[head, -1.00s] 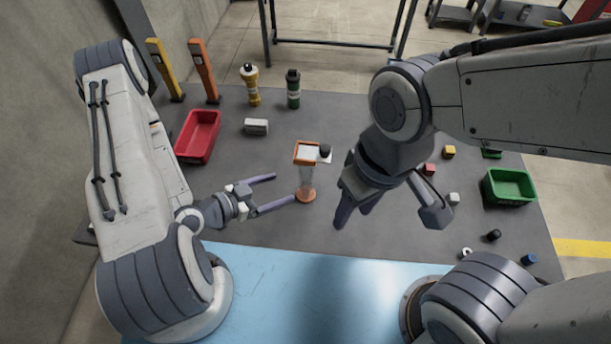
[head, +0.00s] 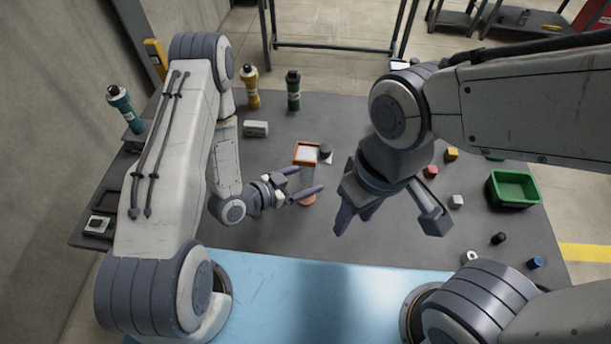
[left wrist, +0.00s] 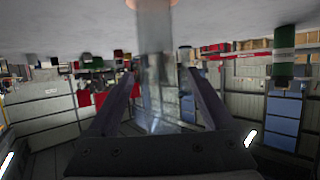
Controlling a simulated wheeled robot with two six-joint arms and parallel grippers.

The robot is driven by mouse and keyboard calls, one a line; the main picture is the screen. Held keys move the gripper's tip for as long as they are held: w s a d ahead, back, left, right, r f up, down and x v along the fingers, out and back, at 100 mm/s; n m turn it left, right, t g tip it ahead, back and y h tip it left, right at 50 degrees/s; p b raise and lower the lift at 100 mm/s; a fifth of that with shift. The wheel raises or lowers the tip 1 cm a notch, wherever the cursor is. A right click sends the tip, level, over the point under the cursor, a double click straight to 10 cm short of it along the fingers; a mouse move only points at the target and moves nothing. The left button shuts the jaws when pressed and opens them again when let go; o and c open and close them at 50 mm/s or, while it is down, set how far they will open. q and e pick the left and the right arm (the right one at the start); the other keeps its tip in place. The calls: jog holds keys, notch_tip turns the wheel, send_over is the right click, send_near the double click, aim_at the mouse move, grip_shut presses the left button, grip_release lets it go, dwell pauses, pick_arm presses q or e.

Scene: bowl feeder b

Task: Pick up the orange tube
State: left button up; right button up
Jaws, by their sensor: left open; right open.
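The orange tube (head: 308,175) stands upright in the middle of the dark table. In the left wrist view the clear tube (left wrist: 154,45) appears upside down between the two open fingers (left wrist: 158,75). Whether either finger touches it, I cannot tell. My right gripper (head: 390,220) is open and empty, above the table to the right of the tube.
A black knob (head: 325,150) sits just beside the tube's top. A grey-white block (head: 255,128), a yellow bottle (head: 251,88) and a green bottle (head: 293,92) stand behind. A teal bottle (head: 125,108) is at left. A green bin (head: 513,188) and several small parts lie at right.

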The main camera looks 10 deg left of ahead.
aim_at(304, 173)
pick_arm(q)
jog(key=shift+w+d+f, duration=0.1)
jog(key=shift+f, duration=0.05)
grip_shut()
jog(key=shift+r, duration=0.9)
notch_tip(304, 173, up, 2)
jog(key=shift+r+b, duration=0.1)
jog(key=shift+b, duration=0.4)
jog(key=shift+s+d+r+p, duration=0.3)
jog(key=shift+d+r+p, duration=0.15)
jog(key=shift+d+r, duration=0.2)
jog(key=s+d+r+p, duration=0.4)
jog(key=d+r+p, duration=0.1)
jog(key=d+p, duration=0.3)
jog(key=shift+s+d+r, duration=0.3)
jog(key=shift+d+r, duration=0.1)
jog(key=shift+d, duration=0.2)
